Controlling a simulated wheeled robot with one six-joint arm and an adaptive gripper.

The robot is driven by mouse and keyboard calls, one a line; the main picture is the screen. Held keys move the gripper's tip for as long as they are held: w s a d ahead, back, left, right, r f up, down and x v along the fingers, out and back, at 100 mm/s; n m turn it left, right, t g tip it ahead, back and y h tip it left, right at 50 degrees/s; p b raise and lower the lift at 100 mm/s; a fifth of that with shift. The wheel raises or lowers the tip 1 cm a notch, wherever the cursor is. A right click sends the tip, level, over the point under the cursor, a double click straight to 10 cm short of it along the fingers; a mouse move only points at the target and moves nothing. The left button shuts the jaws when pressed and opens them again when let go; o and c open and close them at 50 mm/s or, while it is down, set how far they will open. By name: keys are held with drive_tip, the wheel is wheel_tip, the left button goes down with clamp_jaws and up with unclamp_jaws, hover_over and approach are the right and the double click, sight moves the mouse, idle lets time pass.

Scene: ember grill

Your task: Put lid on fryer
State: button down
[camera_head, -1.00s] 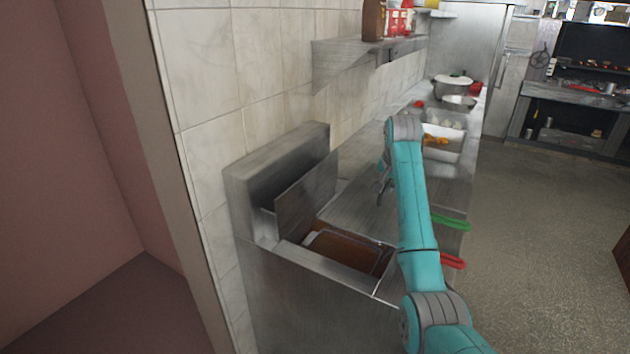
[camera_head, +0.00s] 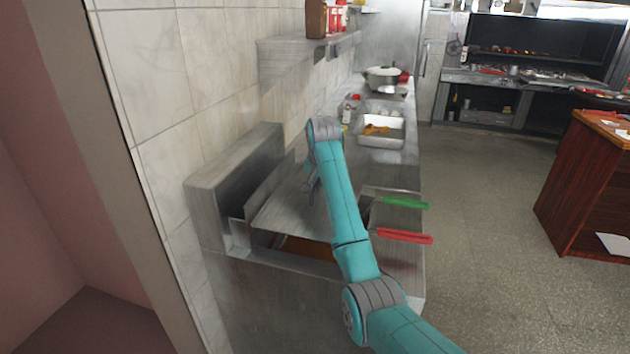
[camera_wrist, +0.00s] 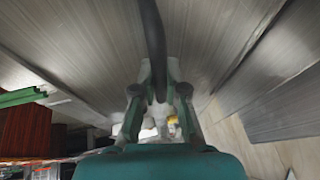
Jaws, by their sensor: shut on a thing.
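The grey metal fryer (camera_head: 222,275) stands against the tiled wall, with a strip of brown oil (camera_head: 300,247) showing in its opening. The flat metal lid (camera_head: 282,207) is tilted above the opening and covers much of it in the head view. My gripper (camera_head: 309,186) is over the lid, partly hidden by my arm. In the wrist view my gripper (camera_wrist: 160,97) is shut on a dark bar, the lid handle (camera_wrist: 153,45), with the brushed metal lid (camera_wrist: 205,40) behind it. The exact contact of lid and fryer rim is hidden.
A green handle (camera_head: 405,203) and a red handle (camera_head: 404,237) stick out to the right of the fryer. A tray of food (camera_head: 380,131) and a pot (camera_head: 383,77) stand farther along the counter. A shelf (camera_head: 300,50) hangs above. The floor (camera_head: 480,200) at right is clear.

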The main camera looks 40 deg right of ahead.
drive_tip(key=shift+f, duration=3.7)
drive_tip(key=shift+f, duration=0.3)
drive_tip(key=c, duration=1.1)
unclamp_jaws()
drive_tip(key=shift+c, duration=0.2)
drive_tip(key=shift+f, duration=0.1)
drive_tip(key=v, duration=1.2)
